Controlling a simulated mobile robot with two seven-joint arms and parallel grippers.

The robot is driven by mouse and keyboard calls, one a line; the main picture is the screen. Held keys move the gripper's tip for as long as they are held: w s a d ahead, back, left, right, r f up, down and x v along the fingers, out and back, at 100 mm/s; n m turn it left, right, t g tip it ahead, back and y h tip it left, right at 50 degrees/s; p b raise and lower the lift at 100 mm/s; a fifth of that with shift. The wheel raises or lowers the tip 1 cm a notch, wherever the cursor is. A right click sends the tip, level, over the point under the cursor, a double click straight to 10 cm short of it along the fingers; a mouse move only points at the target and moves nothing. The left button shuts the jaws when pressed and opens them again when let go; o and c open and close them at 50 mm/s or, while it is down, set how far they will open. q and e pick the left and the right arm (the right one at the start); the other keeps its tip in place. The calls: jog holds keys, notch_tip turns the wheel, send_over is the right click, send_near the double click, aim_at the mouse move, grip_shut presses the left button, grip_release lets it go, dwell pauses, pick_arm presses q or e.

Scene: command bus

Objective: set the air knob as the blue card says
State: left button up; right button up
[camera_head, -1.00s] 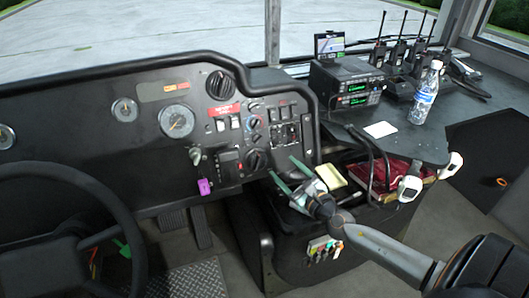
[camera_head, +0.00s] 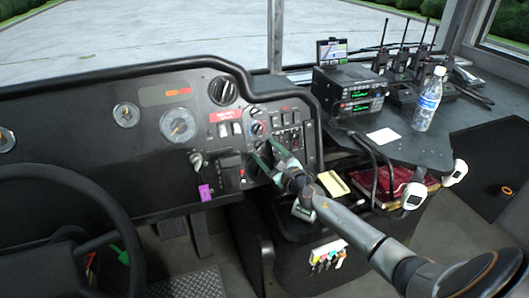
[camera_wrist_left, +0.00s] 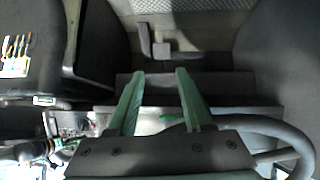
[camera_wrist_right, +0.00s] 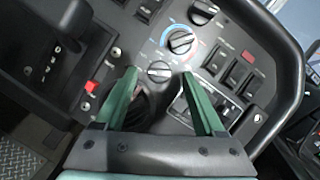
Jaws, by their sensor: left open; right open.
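Several round knobs sit on the black dash panel, and I cannot tell which is named air. In the right wrist view, a knob with a blue-and-red ring (camera_wrist_right: 180,41) sits beyond my fingertips, with a lower small knob (camera_wrist_right: 159,71) between the tips in the picture and an upper knob (camera_wrist_right: 203,10) farther up. My right gripper (camera_head: 263,147) is open in front of this knob column; contact cannot be told. A larger dark knob lies partly hidden between its fingers. My left gripper (camera_wrist_left: 160,72) is open and empty, away from the panel. I make out no blue card.
A steering wheel (camera_head: 75,210) stands at left. A purple tag (camera_head: 205,192) hangs below the panel. A yellow pad (camera_head: 333,182) lies on the console. Radios (camera_head: 348,92), a bottle (camera_head: 428,100) and a white card (camera_head: 383,136) stand or lie on the right shelf.

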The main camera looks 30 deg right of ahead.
jog(key=shift+w, duration=0.6)
jog(key=shift+c, duration=0.2)
grip_shut()
